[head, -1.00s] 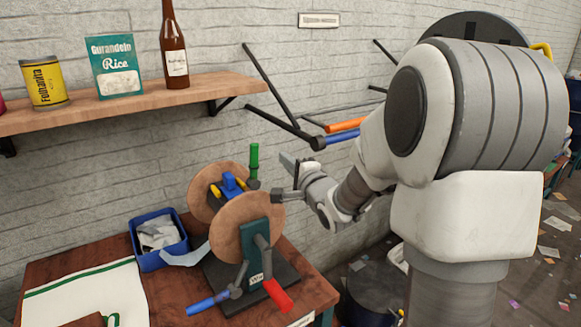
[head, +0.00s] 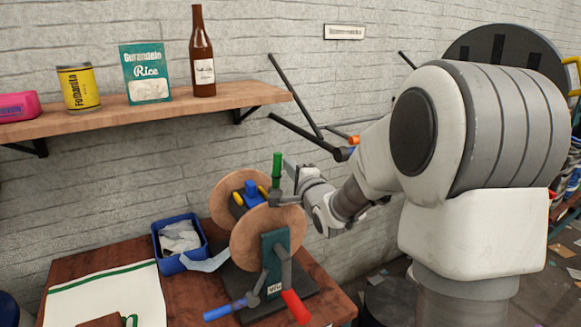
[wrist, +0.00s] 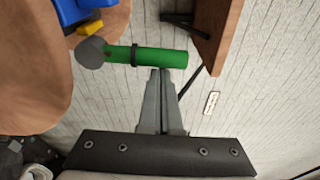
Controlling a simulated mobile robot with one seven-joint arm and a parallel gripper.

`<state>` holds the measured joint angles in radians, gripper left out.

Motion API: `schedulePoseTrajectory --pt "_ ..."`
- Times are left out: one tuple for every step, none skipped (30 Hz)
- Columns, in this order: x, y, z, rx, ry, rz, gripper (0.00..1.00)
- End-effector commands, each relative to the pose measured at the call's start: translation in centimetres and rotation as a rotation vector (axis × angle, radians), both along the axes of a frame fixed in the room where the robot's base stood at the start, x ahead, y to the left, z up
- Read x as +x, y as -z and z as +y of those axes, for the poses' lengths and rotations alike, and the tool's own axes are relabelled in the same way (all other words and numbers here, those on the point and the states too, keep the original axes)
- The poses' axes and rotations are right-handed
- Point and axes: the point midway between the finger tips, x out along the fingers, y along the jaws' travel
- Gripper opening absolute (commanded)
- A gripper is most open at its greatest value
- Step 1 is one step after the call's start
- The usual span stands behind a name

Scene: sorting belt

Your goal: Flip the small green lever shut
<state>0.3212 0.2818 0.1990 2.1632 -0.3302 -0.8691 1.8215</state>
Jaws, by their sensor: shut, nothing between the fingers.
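The small green lever (head: 277,166) stands upright on a grey pivot near the top of the wooden-disc machine (head: 262,238). In the wrist view the green lever (wrist: 150,57) lies across the picture, with a dark ring around it and a grey round end at its left. My gripper (head: 288,178) is shut and empty, just right of the lever. In the wrist view its closed fingertips (wrist: 160,74) reach the lever's edge near its free end. I cannot tell whether they touch it.
The machine also has a blue handle (head: 230,308) and a red handle (head: 296,306) low at its front. A blue bin (head: 168,262) with pale scraps stands to its left. A wooden shelf (head: 150,113) with goods juts from the wall above.

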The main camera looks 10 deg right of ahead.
Motion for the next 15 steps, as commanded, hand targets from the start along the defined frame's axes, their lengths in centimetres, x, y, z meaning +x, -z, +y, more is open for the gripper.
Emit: schedulePoseTrajectory --pt "-0.01 0.04 0.04 -0.004 0.0 -0.001 0.0" --pt "-0.02 0.04 0.07 -0.008 0.0 -0.003 0.0" --pt "-0.04 0.06 0.14 -0.015 -0.001 -0.005 0.0" --pt "-0.05 0.06 0.2 -0.021 -0.001 -0.007 0.0" --pt "-0.07 0.05 0.27 -0.029 -0.001 -0.01 0.0" --pt "-0.09 0.01 0.35 -0.04 -0.001 -0.013 0.0" --pt "-0.1 -0.04 0.39 -0.046 -0.001 -0.014 0.0" --pt "-0.1 -0.08 0.43 -0.05 -0.001 -0.015 0.0" --pt "-0.11 -0.1 0.45 -0.053 -0.001 -0.016 0.0" --pt "-0.12 -0.11 0.48 -0.057 -0.001 -0.016 0.0" --pt "-0.12 -0.11 0.51 -0.061 -0.001 -0.018 0.0" --pt "-0.14 -0.1 0.56 -0.067 -0.001 -0.019 0.0" --pt "-0.14 -0.11 0.6 -0.072 -0.001 -0.02 0.0" --pt "-0.15 -0.11 0.63 -0.077 -0.001 -0.022 0.0" --pt "-0.16 -0.12 0.69 -0.083 -0.001 -0.022 0.0"
